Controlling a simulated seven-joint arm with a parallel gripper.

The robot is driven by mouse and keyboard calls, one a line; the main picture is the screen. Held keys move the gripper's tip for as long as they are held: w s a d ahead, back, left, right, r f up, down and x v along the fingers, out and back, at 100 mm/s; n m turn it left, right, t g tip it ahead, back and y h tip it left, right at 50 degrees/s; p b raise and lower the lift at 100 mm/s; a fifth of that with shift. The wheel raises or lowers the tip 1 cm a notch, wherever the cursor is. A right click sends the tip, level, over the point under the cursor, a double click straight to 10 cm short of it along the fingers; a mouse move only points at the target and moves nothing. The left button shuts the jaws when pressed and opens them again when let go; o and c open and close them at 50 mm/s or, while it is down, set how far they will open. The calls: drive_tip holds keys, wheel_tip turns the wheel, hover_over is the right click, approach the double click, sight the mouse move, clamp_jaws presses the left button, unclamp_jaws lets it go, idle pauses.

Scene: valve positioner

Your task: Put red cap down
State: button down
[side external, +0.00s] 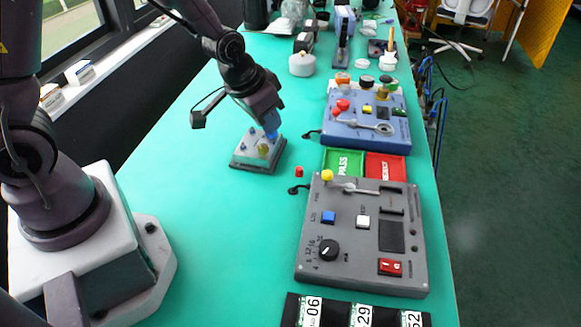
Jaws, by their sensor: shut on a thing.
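A small red cap (299,171) rests on the teal table, right of a small grey box (245,155) and clear of it. My gripper (271,134) is over the right part of that box, up and left of the red cap and apart from it. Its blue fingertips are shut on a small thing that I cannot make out. A yellowish knob (263,149) stands on the box just below the fingertips. Whether the fingers touch this knob is too small to tell.
A grey control panel (340,262) lies at the front right. Behind it are a green tray (343,161), a red tray (386,167) and a blue panel (350,135). White containers (302,64) stand farther back. The table left of the grey panel is clear.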

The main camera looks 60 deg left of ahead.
drive_tip(key=s+a+n, duration=0.1)
drive_tip(key=a, duration=0.3)
drive_tip(key=m+h, duration=0.2)
drive_tip(key=m, duration=0.4)
approach(308, 149)
drive_tip(key=shift+w+d+f, duration=0.65)
drive_tip(key=shift+w+f, duration=0.15)
drive_tip(key=shift+f, duration=0.2)
drive_tip(key=shift+w+f, duration=0.2)
drive_tip(key=f, duration=0.3)
drive_tip(key=shift+w+a+g, duration=0.1)
drive_tip(key=shift+w+g, duration=0.15)
drive_tip(key=shift+g, duration=0.05)
drive_tip(key=shift+f, duration=0.35)
